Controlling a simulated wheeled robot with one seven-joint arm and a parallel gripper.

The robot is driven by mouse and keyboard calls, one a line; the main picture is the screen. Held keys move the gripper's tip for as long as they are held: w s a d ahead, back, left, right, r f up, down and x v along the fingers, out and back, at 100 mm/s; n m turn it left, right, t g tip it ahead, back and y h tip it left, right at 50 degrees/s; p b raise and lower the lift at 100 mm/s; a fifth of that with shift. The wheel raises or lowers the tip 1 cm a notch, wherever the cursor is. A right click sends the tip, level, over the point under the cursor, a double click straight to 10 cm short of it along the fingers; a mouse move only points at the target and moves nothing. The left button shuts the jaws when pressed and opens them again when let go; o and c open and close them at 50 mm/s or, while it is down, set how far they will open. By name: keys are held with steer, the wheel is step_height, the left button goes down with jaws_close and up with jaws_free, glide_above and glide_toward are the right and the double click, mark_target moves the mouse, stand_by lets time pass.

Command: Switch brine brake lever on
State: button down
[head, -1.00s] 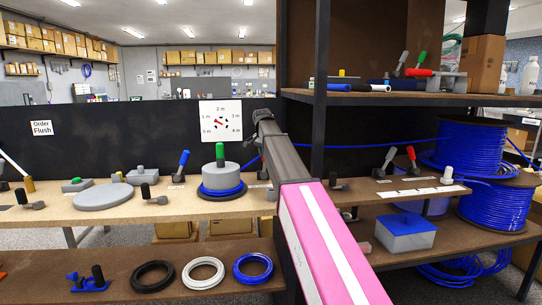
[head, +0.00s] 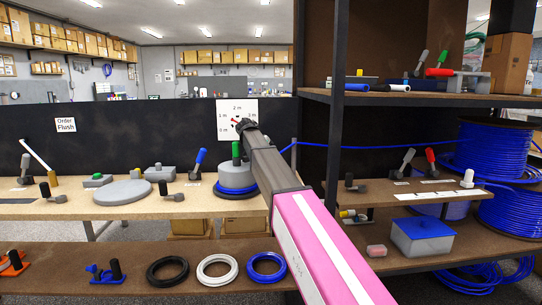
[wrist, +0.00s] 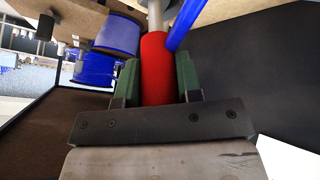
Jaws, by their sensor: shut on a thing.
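My gripper (wrist: 157,72) shows in the wrist view with its green pads shut on a thick red handle (wrist: 154,48). A grey shaft (wrist: 156,14) continues from the handle, with a blue rod or tube beside it. In the head view my arm reaches toward the dial board (head: 229,108) and hides what lies behind it; I cannot make out the fingers. A red-handled lever (head: 430,158) stands on the right bench next to a grey-handled one (head: 408,160), with no gripper visible at it. I cannot tell which lever is the brine brake lever.
Blue tubing reels (head: 492,160) stand at the right, with a blue tube running left from them. A blue-handled lever (head: 199,160) and a green-topped grey drum (head: 236,175) are on the left bench. A shelf post (head: 336,150) stands beside my arm.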

stand_by(0.3)
steer(key=c, duration=0.8)
jaws_free()
steer(key=shift+a, duration=0.1)
